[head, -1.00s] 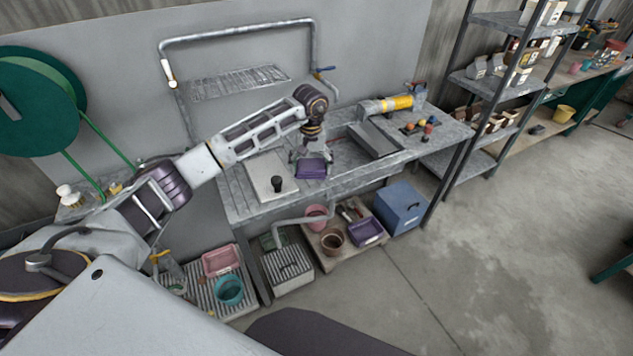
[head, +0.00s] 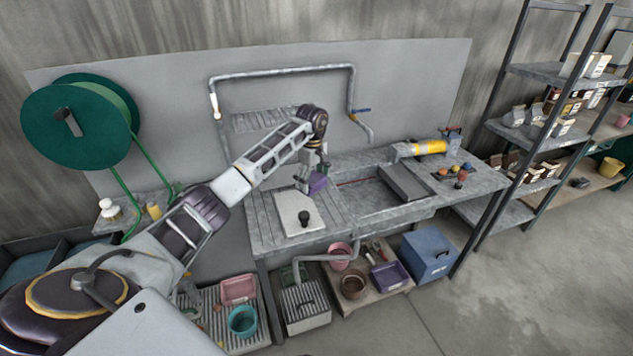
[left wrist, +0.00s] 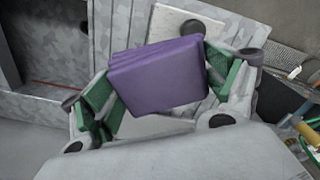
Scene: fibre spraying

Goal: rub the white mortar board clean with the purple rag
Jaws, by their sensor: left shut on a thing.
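The purple rag (head: 318,183) is a folded block held in my left gripper (head: 312,178). In the left wrist view the rag (left wrist: 158,75) sits between the green-padded fingers of the left gripper (left wrist: 160,88), which are shut on it. The white mortar board (head: 299,212) lies on the grey counter at its left part, with a black knob on it. The rag is at the board's far right edge in the head view; I cannot tell if it touches. In the left wrist view the board (left wrist: 180,22) shows behind the rag, which hides part of it. My right gripper is not in view.
A sink basin (head: 365,198) lies right of the board, with a grey panel (head: 402,183) over its right side. A yellow tool (head: 430,147) and small coloured balls stand farther right. Pipes run above and below. Tubs (head: 242,320) and a blue box (head: 428,254) sit below.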

